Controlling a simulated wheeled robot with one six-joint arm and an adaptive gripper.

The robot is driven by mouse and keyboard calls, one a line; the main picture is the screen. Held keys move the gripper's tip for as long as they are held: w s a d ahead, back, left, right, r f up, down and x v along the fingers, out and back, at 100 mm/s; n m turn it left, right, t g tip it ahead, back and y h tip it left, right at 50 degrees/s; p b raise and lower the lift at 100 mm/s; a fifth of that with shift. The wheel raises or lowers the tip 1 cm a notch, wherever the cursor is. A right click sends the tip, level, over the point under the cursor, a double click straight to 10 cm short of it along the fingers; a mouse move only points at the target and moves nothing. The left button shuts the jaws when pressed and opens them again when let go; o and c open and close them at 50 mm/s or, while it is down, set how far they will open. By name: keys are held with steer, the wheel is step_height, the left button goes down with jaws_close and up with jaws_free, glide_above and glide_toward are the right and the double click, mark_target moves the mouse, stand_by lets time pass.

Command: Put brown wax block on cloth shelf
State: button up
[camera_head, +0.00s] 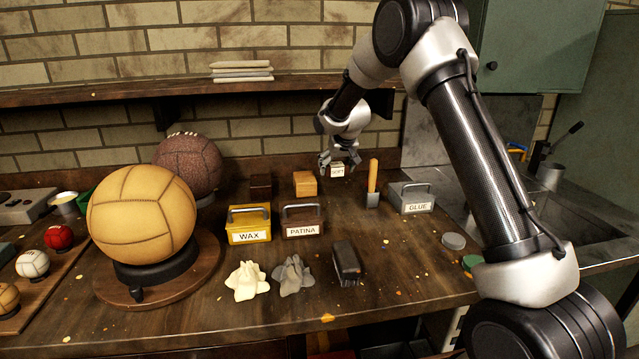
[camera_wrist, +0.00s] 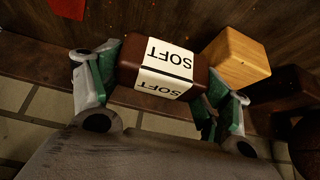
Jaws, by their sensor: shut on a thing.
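My gripper (camera_head: 338,163) is shut on a brown wax block (camera_wrist: 133,63) with a white label reading SOFT. In the wrist view the block lies between the two fingers (camera_wrist: 152,85), and its label faces the camera. In the head view only a small part of the block (camera_head: 338,171) shows below the fingers, near the back of the bench. I cannot tell whether it touches the bench top. The cloth shelf (camera_head: 120,95) is a wooden wall shelf at upper left, with a stack of folded pale cloths (camera_head: 241,70) on it.
A tan block (camera_head: 305,183) and a dark block (camera_head: 260,185) stand left of my gripper. A wooden-handled scraper (camera_head: 373,182) and the GLUE box (camera_head: 411,198) are at its right. WAX (camera_head: 248,223) and PATINA (camera_head: 302,220) boxes stand in front. The shelf is bare beside the cloths.

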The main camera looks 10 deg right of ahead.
steer(key=shift+f, duration=3.15)
steer(key=shift+f, duration=0.15)
steer(key=o, duration=0.8)
steer(key=shift+o, duration=0.2)
